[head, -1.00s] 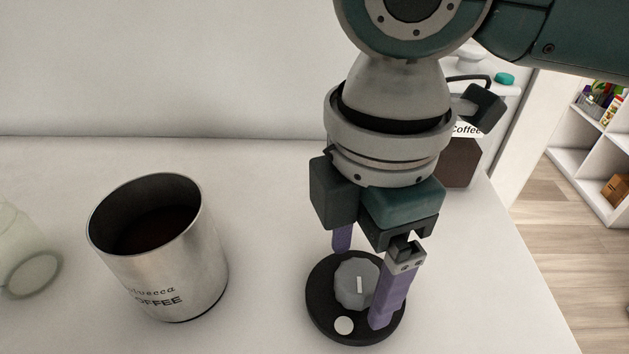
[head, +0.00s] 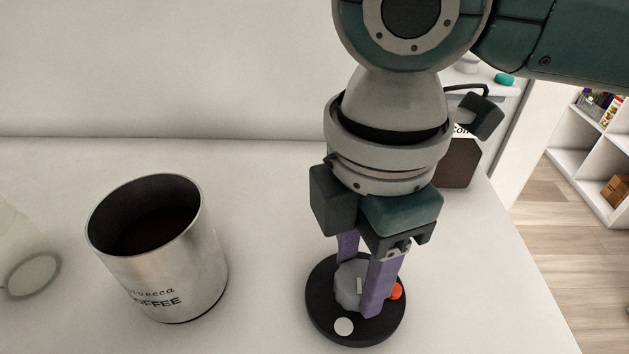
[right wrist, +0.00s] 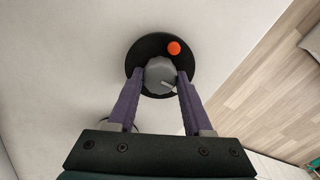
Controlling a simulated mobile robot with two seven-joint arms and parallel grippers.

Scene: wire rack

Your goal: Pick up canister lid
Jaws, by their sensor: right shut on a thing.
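The canister lid (head: 322,312) is a black disc with a grey knob (head: 349,284), a white dot and an orange dot. It lies flat on the white counter at the front middle. My right gripper (head: 362,287) comes down from above and is shut on the knob, one purple finger on each side. The right wrist view also shows the lid (right wrist: 137,54) with the knob (right wrist: 159,73) between the fingertips. The open metal coffee canister (head: 165,265) stands upright to the left, with dark contents inside. My left gripper is not in view.
A pale translucent jar (head: 25,255) lies at the far left edge. A dark coffee package (head: 460,163) stands behind my right gripper. The counter between canister and lid is clear. The counter's right edge drops to a wood floor (head: 545,235) with white shelves (head: 590,150).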

